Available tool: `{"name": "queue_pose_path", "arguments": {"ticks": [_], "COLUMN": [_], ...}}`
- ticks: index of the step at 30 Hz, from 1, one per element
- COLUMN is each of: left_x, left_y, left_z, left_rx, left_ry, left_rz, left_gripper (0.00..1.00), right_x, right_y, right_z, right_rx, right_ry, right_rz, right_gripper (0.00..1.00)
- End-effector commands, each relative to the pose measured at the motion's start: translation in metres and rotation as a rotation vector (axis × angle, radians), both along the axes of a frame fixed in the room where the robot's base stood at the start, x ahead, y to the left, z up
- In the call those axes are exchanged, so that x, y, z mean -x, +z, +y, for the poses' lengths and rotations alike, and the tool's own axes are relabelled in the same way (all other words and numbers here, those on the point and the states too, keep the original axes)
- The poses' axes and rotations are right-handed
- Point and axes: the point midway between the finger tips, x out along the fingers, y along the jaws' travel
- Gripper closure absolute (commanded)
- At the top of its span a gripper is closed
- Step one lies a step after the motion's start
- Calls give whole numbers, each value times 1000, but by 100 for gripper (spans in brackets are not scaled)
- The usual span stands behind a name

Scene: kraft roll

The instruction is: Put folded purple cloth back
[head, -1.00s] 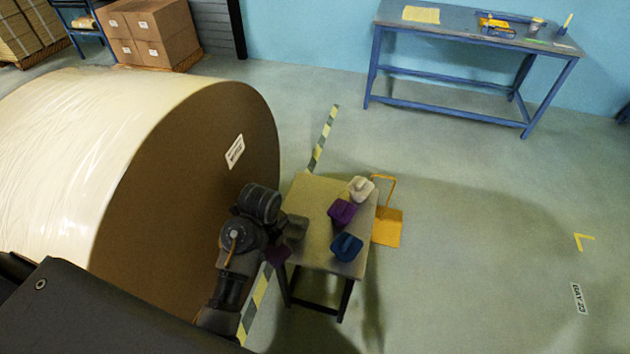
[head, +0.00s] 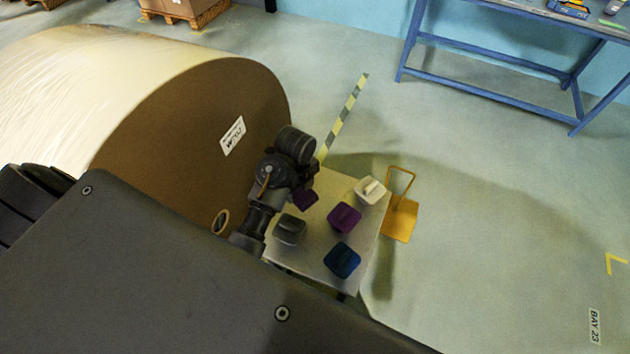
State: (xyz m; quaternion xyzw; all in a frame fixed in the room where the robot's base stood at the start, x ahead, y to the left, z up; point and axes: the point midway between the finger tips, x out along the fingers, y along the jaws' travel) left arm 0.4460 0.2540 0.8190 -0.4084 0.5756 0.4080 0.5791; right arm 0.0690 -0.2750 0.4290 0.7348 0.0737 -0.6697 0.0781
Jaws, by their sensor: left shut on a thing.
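My left gripper (head: 308,188) is shut on the folded purple cloth (head: 305,200), a small dark purple piece. It holds the cloth over the far-left part of the small table (head: 312,258). A purple container (head: 344,218) stands on the table, to the right of the cloth and a little nearer. The cloth is apart from it. The fingertips are partly hidden by the gripper body. My right gripper is not in view.
A grey container (head: 290,230), a blue one (head: 342,261) and a white one (head: 371,190) share the table. A yellow-orange stand (head: 401,218) is beside the table's right edge. Open floor lies to the right.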

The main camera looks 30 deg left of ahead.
Motion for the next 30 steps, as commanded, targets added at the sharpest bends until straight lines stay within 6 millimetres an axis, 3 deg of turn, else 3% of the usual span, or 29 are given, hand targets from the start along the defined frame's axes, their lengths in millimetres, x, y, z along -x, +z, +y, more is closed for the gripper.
{"name": "queue_pose_path", "arguments": {"ticks": [7, 12, 17, 26, 30], "left_x": [-66, -89, -102, -109, -109], "left_y": [-27, -62, -78, -86, -107], "left_z": [6, 8, 9, 9, 9], "left_rx": [-2, 0, 0, 0, 1], "left_ry": [2, 4, 4, 3, 5], "left_rz": [2, 3, 2, 2, 4], "left_gripper": [60, 60, 60, 60, 60], "right_x": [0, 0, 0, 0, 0], "right_y": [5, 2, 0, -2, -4], "right_z": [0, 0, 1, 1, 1], "right_rx": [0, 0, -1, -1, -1], "right_ry": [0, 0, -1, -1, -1], "right_rz": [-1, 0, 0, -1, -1], "right_gripper": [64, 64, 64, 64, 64]}}
